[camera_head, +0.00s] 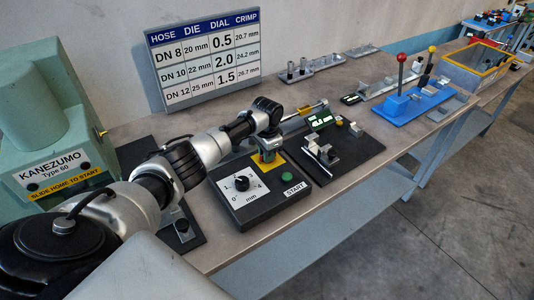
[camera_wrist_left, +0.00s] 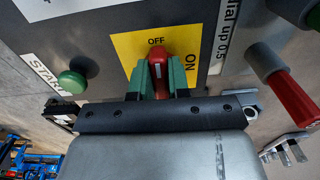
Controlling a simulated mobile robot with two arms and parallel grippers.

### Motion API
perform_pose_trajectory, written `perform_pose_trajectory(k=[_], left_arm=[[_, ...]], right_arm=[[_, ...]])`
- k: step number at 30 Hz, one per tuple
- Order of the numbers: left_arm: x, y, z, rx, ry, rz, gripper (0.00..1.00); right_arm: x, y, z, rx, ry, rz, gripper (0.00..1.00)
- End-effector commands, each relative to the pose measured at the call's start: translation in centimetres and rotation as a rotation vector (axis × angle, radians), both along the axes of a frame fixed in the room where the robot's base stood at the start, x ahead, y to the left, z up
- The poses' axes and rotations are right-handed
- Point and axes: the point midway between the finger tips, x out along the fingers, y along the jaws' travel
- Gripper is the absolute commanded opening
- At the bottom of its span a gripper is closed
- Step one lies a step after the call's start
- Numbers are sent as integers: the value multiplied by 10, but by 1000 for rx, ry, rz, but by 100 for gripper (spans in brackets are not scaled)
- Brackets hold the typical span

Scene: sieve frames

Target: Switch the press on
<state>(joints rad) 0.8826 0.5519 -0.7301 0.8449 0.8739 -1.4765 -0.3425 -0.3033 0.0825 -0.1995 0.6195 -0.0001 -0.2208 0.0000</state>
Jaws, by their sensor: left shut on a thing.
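The red switch (camera_wrist_left: 158,60) sits on a yellow plate (camera_wrist_left: 127,45) marked OFF and ON in the left wrist view. Its visible end lies just below the word OFF, and ON is off to its right. My left gripper (camera_wrist_left: 157,80) has its green fingers shut on the switch. In the head view my left gripper (camera_head: 268,155) reaches down to the yellow plate (camera_head: 291,168) on the black control box (camera_head: 262,205), hiding most of the switch. The green press (camera_head: 40,130), labelled KANEZUMO, stands at the left.
The box carries a dial (camera_head: 242,183) and a green START button (camera_head: 287,177). A black board with metal fixtures (camera_head: 345,160) lies to its right. A chart (camera_head: 205,60) stands behind. A blue fixture with levers (camera_head: 410,103) stands farther along the bench.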

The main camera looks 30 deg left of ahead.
Motion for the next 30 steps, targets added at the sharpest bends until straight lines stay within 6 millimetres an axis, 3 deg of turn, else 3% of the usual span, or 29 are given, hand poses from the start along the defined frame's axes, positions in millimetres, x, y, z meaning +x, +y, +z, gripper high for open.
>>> perform_pose_trajectory(k=[8,30], left_arm=[[1,1,0,0,-1,-149,0],[4,3,1,1,-4,-841,0]], right_arm=[[2,0,-2,1,-3,0,69],[3,4,-12,5,-5,-1,69]])
